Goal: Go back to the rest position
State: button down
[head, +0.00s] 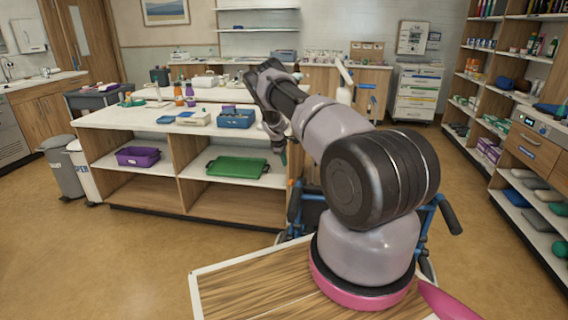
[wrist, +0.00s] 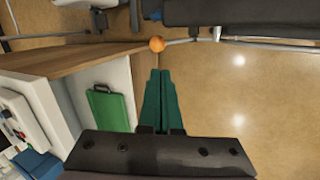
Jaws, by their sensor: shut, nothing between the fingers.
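My gripper shows in the wrist view as two dark green fingers (wrist: 161,98) pressed together, with nothing between them. In the head view my arm reaches forward and left from its pink-ringed base. The gripper (head: 282,154) hangs at the right end of the white-topped counter (head: 120,121), partly hidden behind my arm. I cannot tell its exact gap to the counter's end there. In the wrist view the floor lies beyond the fingertips, and an orange ball-like thing (wrist: 157,44) shows just past them.
A green tray (head: 238,167) and a purple bin (head: 138,156) sit on the counter's shelf. A blue box (head: 236,119) is on top. A blue-framed wheelchair (head: 446,214) stands behind my arm's base. Stocked shelves (head: 517,100) line the right. Floor is open at left.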

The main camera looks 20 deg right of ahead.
jog(key=s+a+r+m+t+y, duration=0.1)
jog(key=s+a+r+m, duration=0.25)
jog(key=r, duration=1.05)
jog(key=s+a+r+m+y, duration=0.1)
jog(key=s+a+r+m, duration=0.3)
jog(key=r, duration=0.9)
jog(key=s+a+r+m+t+y, duration=0.15)
jog(key=s+r, duration=0.45)
jog(key=r, duration=0.8)
jog(key=s+a+r+m+y, duration=0.1)
jog(key=s+a+r, duration=0.4)
jog(key=s, duration=0.4)
jog(key=s+a+r+m+y, duration=0.1)
jog(key=s+a+r, duration=0.2)
jog(key=s+r, duration=0.5)
jog(key=s+a+f+m+t, duration=0.1)
jog(key=s+a, duration=0.2)
jog(key=s, duration=0.7)
jog(key=s+a+m+t, duration=0.1)
jog(key=s+a, duration=0.2)
jog(key=s, duration=0.8)
jog(key=shift+s+f+m, duration=0.3)
jog(key=shift+f+m, duration=0.05)
jog(key=shift+m, duration=0.05)
